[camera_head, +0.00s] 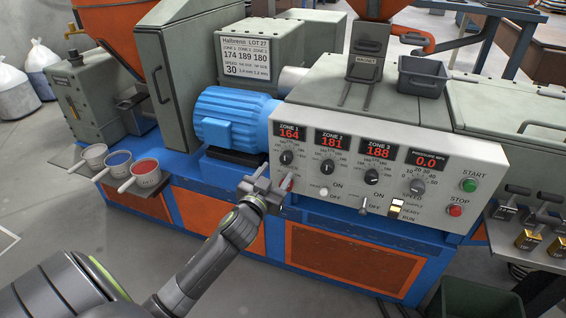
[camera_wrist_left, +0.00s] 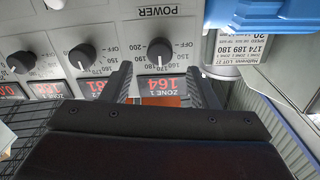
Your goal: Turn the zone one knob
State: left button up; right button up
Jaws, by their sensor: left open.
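The zone 1 knob (camera_head: 286,157) is a black round knob on the white control panel (camera_head: 470,175), under a red display (camera_head: 289,133) reading 164. In the left wrist view, upside down, the knob (camera_wrist_left: 160,50) shows beyond the fingertips with its dial numbers around it. My left gripper (camera_head: 273,180) is open and empty, below and left of the knob in the head view. In the wrist view its fingers (camera_wrist_left: 162,75) stand either side of the 164 display, apart from the knob. My right gripper is not in view.
A sign (camera_head: 247,57) lists zones 174, 189, 180 and speed 30. The zone 2 knob (camera_head: 327,167) and zone 3 knob (camera_head: 372,177) sit to the right; displays read 181 and 188. A blue motor (camera_head: 232,117) bulges left of the panel. Cups (camera_head: 146,172) stand farther left.

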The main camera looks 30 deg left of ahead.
aim_at(285, 161)
pick_arm(q)
jog(key=w, duration=0.2)
jog(key=w+a, duration=0.1)
jog(key=w, duration=0.2)
jog(key=shift+w, duration=0.3)
jog(key=c, duration=1)
